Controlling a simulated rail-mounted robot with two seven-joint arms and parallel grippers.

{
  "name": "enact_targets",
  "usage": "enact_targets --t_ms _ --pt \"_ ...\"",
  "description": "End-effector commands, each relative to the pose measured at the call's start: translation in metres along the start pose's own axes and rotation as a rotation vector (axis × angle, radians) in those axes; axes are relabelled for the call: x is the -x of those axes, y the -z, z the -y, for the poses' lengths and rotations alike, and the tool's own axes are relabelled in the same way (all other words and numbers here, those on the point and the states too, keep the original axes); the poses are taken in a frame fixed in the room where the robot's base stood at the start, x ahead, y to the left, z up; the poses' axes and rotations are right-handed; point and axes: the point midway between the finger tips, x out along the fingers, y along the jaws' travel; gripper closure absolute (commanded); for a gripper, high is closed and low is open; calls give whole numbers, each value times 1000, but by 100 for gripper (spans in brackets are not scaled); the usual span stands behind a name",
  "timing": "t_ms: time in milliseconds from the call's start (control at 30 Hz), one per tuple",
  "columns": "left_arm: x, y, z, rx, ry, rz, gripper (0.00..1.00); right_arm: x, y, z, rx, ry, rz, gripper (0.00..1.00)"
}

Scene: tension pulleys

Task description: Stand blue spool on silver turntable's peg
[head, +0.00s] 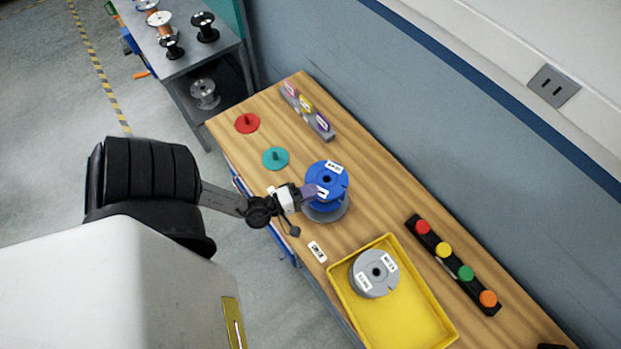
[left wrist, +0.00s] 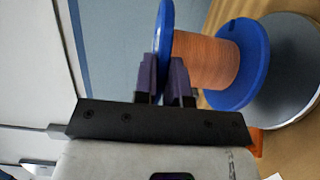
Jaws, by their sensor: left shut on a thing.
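The blue spool (head: 325,176) has blue flanges and a copper-orange winding, which shows in the left wrist view (left wrist: 205,60). It is upright over the silver turntable (head: 338,213), a round grey disc that also shows in the left wrist view (left wrist: 292,85). My left gripper (head: 314,192) is shut on the rim of the spool's upper flange, with one purple finger on each side in the left wrist view (left wrist: 164,78). The turntable's peg is hidden by the spool. I cannot tell whether the lower flange touches the disc. My right gripper is not in view.
Teal (head: 275,158) and red (head: 247,123) pegged discs lie farther along the wooden table (head: 375,215). A yellow tray (head: 405,325) holds a grey spool (head: 374,273). A black strip with colored buttons (head: 453,262) and a grey labelled rack (head: 307,112) stand near the wall.

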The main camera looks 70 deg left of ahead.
Motion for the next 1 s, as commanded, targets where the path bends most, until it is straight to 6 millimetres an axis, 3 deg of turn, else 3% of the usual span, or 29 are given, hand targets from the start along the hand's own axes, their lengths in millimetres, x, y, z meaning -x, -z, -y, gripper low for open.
enact_targets --t_ms 1000 --pt "-1 0 27 0 -4 -1 100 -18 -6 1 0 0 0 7"
